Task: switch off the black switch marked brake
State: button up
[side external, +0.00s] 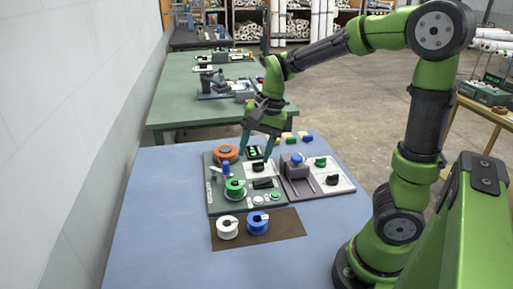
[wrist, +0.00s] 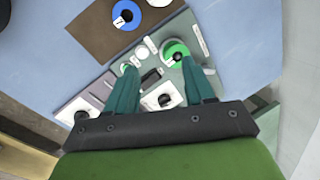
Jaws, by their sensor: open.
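A green-grey control panel (side external: 218,203) lies on the blue table. It carries a black rectangular switch (side external: 263,183) and a black knob (side external: 278,169) on a white plate. In the wrist view the rectangular switch (wrist: 151,76) and the knob (wrist: 165,100) show between my fingers. No brake marking is readable, so I cannot tell which is the brake switch. My gripper (side external: 256,153) is open and empty above the panel's far part; its teal fingers also show in the wrist view (wrist: 160,66).
An orange spool (side external: 225,153) and a green spool (side external: 235,188) sit on the panel. White (side external: 228,227) and blue (side external: 258,222) spools rest on a brown mat (side external: 287,228). The table's front left is clear.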

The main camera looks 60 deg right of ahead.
aim_at(258, 182)
jog(key=w+d+m+g+h, duration=0.2)
jog(key=w+d+m, duration=0.45)
jog(key=m, duration=0.75)
jog(key=f, duration=0.5)
jog(key=s+d+f, duration=0.1)
jog(key=f, duration=0.5)
jog(key=s+d+f, duration=0.1)
jog(key=f, duration=0.4)
jog(key=shift+f, duration=0.15)
